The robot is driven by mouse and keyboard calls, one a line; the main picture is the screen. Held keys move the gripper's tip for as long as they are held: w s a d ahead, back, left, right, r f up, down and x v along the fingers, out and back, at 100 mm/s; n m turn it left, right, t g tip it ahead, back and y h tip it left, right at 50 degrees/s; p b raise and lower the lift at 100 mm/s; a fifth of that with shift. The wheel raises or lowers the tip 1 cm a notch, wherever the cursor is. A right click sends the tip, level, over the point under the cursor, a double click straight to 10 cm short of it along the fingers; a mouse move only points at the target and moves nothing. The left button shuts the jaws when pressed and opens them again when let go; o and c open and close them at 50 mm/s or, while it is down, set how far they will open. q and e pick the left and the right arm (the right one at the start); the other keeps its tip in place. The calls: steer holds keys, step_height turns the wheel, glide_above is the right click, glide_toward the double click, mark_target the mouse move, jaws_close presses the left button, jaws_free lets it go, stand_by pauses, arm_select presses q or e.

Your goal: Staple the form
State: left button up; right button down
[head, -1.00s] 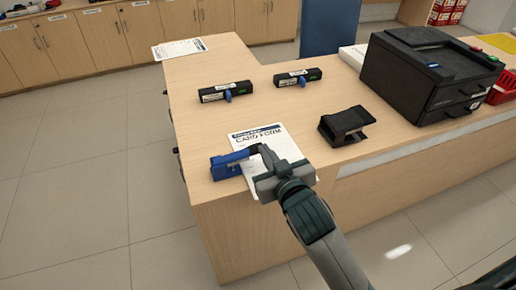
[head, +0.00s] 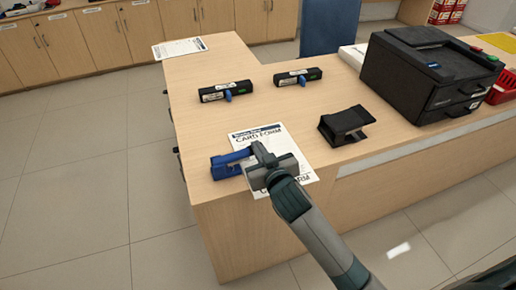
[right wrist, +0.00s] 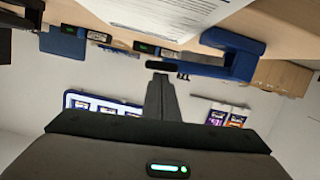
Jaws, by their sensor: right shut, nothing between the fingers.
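The blue stapler (head: 228,163) stands near the counter's front left corner, its nose pointing right towards the form. The white card form (head: 270,135) lies on the counter, its left edge by the stapler's nose. Whether that edge is between the jaws I cannot tell. My right gripper (head: 258,149) is shut and empty, over the form beside the stapler's nose; it hides part of the form. In the right wrist view the shut fingers (right wrist: 158,82) are close to the stapler (right wrist: 238,60), whose arm and base show a gap. My left gripper is out of view.
Two black labelled devices (head: 225,92) (head: 298,78) stand behind the form. A black angled stand (head: 346,126) is to its right, and a large black machine (head: 430,75) is farther right. Another paper (head: 180,48) lies at the back left. The counter between is clear.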

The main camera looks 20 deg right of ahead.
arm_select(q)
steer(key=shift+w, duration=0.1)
